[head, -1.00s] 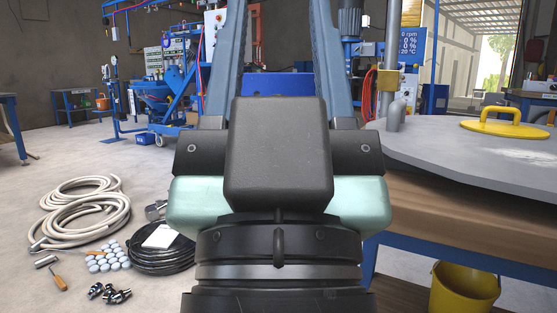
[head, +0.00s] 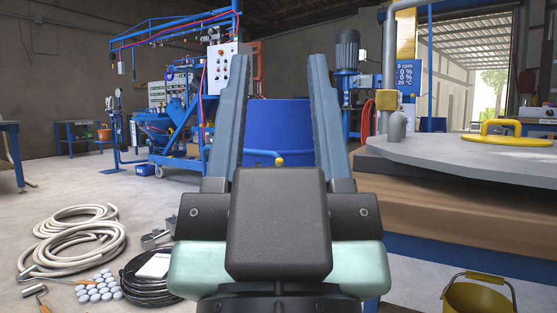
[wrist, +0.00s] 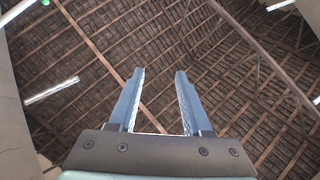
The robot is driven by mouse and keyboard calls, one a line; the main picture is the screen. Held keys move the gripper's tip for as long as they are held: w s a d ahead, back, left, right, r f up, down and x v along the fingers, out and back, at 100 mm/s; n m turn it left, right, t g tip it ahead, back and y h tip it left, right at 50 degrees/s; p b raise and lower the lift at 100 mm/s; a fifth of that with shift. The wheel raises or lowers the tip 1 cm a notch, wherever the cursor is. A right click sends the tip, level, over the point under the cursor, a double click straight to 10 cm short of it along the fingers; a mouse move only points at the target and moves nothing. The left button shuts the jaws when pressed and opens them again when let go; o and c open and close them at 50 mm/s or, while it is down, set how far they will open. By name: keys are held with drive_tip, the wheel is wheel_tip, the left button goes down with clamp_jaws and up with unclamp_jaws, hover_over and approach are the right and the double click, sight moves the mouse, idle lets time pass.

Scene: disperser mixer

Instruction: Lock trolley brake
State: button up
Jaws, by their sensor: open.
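My gripper (head: 280,57) is raised in the middle of the head view, its two blue-grey fingers apart and nothing between them. In the wrist view my gripper (wrist: 158,72) points toward the roof. A large blue drum (head: 280,112) stands beyond the fingers, seen through the gap between them. A blue bar with a yellow end (head: 279,161) shows low in front of the drum, partly hidden by my gripper. I cannot make out a trolley brake in these views; the drum's base is hidden behind my gripper.
A grey lid with a yellow handle (head: 506,128) lies at right. A yellow bucket (head: 477,301) is at lower right. Hoses (head: 80,240) and a black cable coil (head: 150,275) lie on the floor at left. A blue machine frame (head: 228,95) stands farther back.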

drive_tip(key=shift+r+p, duration=0.4)
drive_tip(key=c, duration=0.5)
wheel_tip(320, 180, up, 63)
drive_tip(key=p, duration=6.3)
clamp_jaws()
drive_tip(key=shift+f, duration=0.15)
